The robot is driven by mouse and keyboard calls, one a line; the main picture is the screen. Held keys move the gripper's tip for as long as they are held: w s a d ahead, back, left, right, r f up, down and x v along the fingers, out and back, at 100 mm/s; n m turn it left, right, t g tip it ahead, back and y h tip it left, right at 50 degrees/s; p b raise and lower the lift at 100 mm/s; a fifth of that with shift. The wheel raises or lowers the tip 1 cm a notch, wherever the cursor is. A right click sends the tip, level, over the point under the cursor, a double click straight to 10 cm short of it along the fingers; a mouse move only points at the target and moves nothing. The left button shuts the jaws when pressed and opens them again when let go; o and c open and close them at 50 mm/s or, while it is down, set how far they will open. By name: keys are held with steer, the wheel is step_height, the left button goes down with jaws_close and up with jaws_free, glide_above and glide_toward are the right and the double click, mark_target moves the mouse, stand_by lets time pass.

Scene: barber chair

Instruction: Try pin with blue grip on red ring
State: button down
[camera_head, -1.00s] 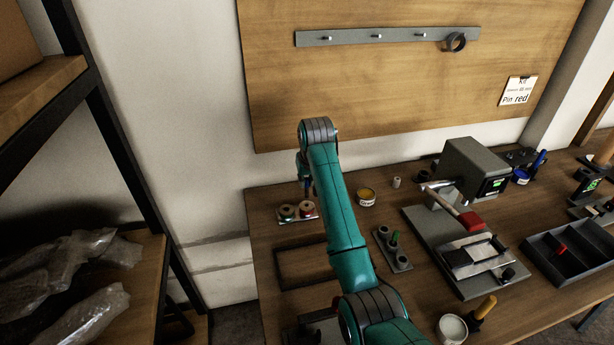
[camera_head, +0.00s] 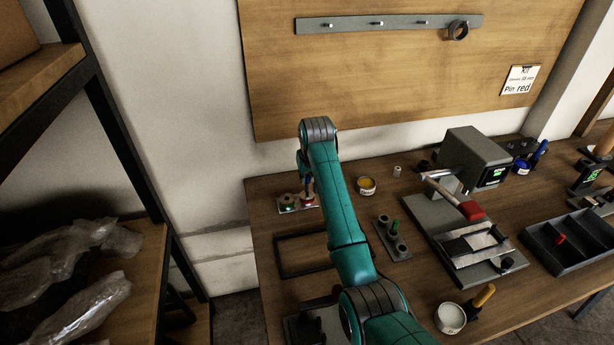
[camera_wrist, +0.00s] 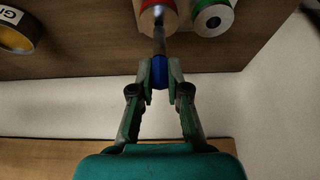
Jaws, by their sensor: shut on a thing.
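My gripper (camera_wrist: 160,80) is shut on the blue grip (camera_wrist: 159,72) of a pin in the wrist view. The pin's bare metal shank (camera_wrist: 160,42) points away from the jaws, and its far end meets the face of the piece with the red ring (camera_wrist: 158,8). I cannot tell whether the tip is inside its hole. In the head view my gripper (camera_head: 306,178) is above the red ring (camera_head: 308,199), partly hidden by my arm. The piece with the green ring (camera_wrist: 213,16) stands beside the red one, its central hole showing.
A lever press (camera_head: 470,240) and a dark divided tray (camera_head: 575,262) lie farther right.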

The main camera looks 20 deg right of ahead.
steer(key=shift+f, duration=0.55)
stand_by(1.6)
steer(key=shift+r, duration=3.05)
